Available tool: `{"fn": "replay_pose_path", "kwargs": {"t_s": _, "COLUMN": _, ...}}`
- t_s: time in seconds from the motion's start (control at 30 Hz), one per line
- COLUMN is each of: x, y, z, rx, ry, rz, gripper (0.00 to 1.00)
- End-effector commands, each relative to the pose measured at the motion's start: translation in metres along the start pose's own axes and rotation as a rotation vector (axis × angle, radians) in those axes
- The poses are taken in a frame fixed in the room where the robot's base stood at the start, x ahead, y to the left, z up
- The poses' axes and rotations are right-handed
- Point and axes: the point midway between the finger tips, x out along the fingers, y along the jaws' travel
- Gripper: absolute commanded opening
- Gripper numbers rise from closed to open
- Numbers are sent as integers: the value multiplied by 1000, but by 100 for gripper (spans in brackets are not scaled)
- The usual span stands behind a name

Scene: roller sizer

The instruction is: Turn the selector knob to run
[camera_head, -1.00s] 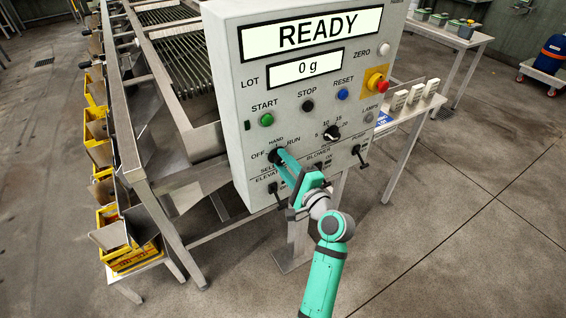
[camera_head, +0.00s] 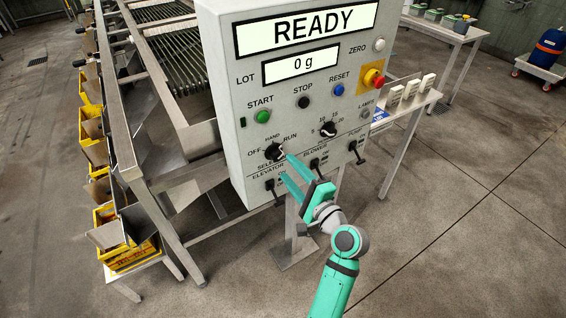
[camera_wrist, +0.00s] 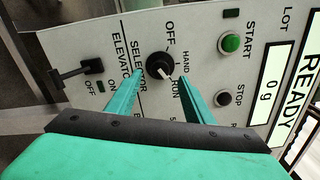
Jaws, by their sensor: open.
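The selector knob (camera_head: 276,153) is a round black knob on the front of the grey control panel (camera_head: 222,105). In the wrist view the knob (camera_wrist: 158,66) has a white pointer mark directed towards the RUN label. OFF and HAND are the other labels around it. My gripper (camera_head: 287,168) is open and empty, with its two green fingers just in front of the panel. In the wrist view the open fingertips (camera_wrist: 161,75) lie either side of the knob, and they appear apart from it.
Below the selector are black levers for elevator (camera_head: 271,187), blower (camera_head: 316,163) and pump (camera_head: 356,150). A green START button (camera_head: 263,116), black STOP button (camera_head: 304,102) and red emergency button (camera_head: 377,81) sit above. The display reads READY and 0 g.

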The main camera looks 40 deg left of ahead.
Motion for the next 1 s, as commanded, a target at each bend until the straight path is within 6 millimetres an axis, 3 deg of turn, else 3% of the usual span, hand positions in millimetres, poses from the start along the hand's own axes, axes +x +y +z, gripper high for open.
{"fn": "replay_pose_path", "kwargs": {"t_s": 0.13, "x": -26, "y": 0, "z": -1, "rx": 0, "ry": 2, "rz": 0, "gripper": 47}}
{"fn": "replay_pose_path", "kwargs": {"t_s": 0.33, "x": -45, "y": 0, "z": 0, "rx": 0, "ry": 1, "rz": 0, "gripper": 47}}
{"fn": "replay_pose_path", "kwargs": {"t_s": 1.0, "x": -50, "y": 4, "z": -2, "rx": -1, "ry": 12, "rz": 1, "gripper": 47}}
